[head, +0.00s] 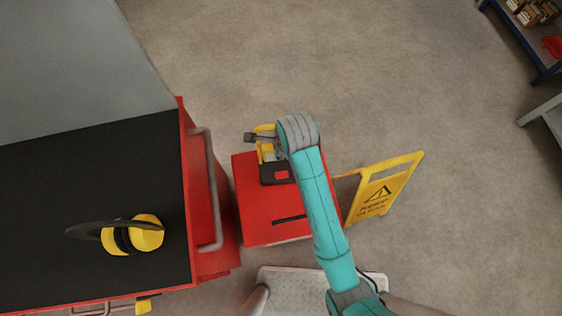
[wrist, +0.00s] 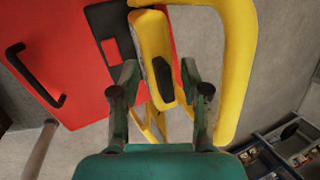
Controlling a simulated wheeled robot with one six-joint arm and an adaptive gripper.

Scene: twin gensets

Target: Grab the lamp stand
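A yellow work lamp with a dark head stands at the far edge of a red box in the head view, partly hidden by my wrist. In the wrist view its yellow body (wrist: 152,40) with a black knob lies ahead of my fingers, and its yellow tube stand (wrist: 238,62) loops to the right. The stand also shows in the head view (head: 264,129). My gripper (wrist: 163,88) is open, its two fingers spread either side of the lower yellow parts. I cannot tell whether either finger touches them. In the head view my gripper's fingers are hidden behind the wrist.
The red box (head: 262,205) has a black handle and panel. A yellow folding sign (head: 382,188) stands right of it. A red cart (head: 208,240) with a black top (head: 60,190) holds yellow ear defenders (head: 146,233). A shelf (head: 525,40) is far right. The floor beyond is clear.

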